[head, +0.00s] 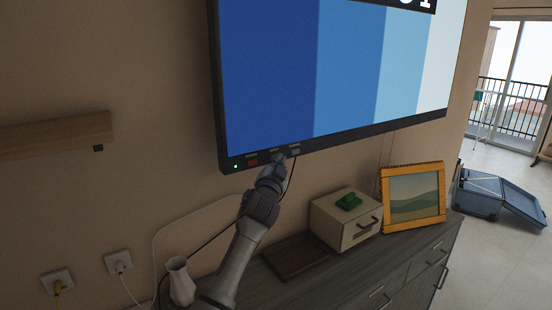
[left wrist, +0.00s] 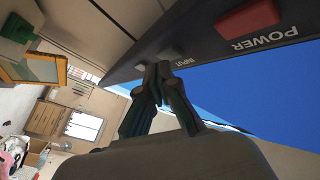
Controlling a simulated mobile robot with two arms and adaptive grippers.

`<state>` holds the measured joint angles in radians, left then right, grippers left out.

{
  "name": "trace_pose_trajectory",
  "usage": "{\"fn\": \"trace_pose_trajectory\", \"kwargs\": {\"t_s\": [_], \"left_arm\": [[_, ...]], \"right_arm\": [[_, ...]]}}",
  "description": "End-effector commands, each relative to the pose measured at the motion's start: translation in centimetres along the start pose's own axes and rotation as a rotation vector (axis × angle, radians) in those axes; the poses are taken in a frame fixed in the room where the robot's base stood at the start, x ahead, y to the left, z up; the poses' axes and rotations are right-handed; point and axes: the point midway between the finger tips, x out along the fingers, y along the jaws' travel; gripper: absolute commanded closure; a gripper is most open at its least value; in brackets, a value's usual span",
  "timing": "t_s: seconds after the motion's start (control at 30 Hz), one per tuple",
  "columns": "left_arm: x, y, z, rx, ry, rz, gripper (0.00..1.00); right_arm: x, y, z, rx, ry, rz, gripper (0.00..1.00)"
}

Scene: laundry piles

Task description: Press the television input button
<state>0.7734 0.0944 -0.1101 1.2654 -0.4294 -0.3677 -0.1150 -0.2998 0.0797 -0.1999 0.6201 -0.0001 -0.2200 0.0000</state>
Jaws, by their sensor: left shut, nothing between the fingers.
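The television (head: 345,144) hangs on the wall with blue stripes on its screen. Its lower left bezel carries a green light, a red power button (head: 252,162), the grey input button (head: 277,155) and another grey button (head: 295,151). My left gripper (head: 279,163) reaches up to the bezel, fingers shut and empty, at the input button. In the left wrist view, the fingertips (left wrist: 157,68) are at the input button (left wrist: 168,54), beside the INPUT label, and partly cover it; I cannot tell whether they touch. The red power button (left wrist: 248,18) is to the right. My right gripper is not in view.
Below stand a grey dresser (head: 345,275), a white vase (head: 181,282), a small box (head: 345,218) with a green item on top, and a framed picture (head: 413,197). Cables hang along the wall. A wooden shelf (head: 55,134) is at left.

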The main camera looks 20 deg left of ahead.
Motion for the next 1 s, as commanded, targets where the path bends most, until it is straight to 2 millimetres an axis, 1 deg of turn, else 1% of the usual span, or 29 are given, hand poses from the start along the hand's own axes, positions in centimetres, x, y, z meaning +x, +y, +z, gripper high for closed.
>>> {"fn": "trace_pose_trajectory", "kwargs": {"t_s": [0.43,1.0], "left_arm": [[-0.6,0.5,-0.5,-0.001,0.001,0.001,1.00],[-4.3,3.1,-3.2,-0.002,0.001,0.001,1.00]], "right_arm": [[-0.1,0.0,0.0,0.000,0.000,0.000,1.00],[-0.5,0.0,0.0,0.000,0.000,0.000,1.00]]}}
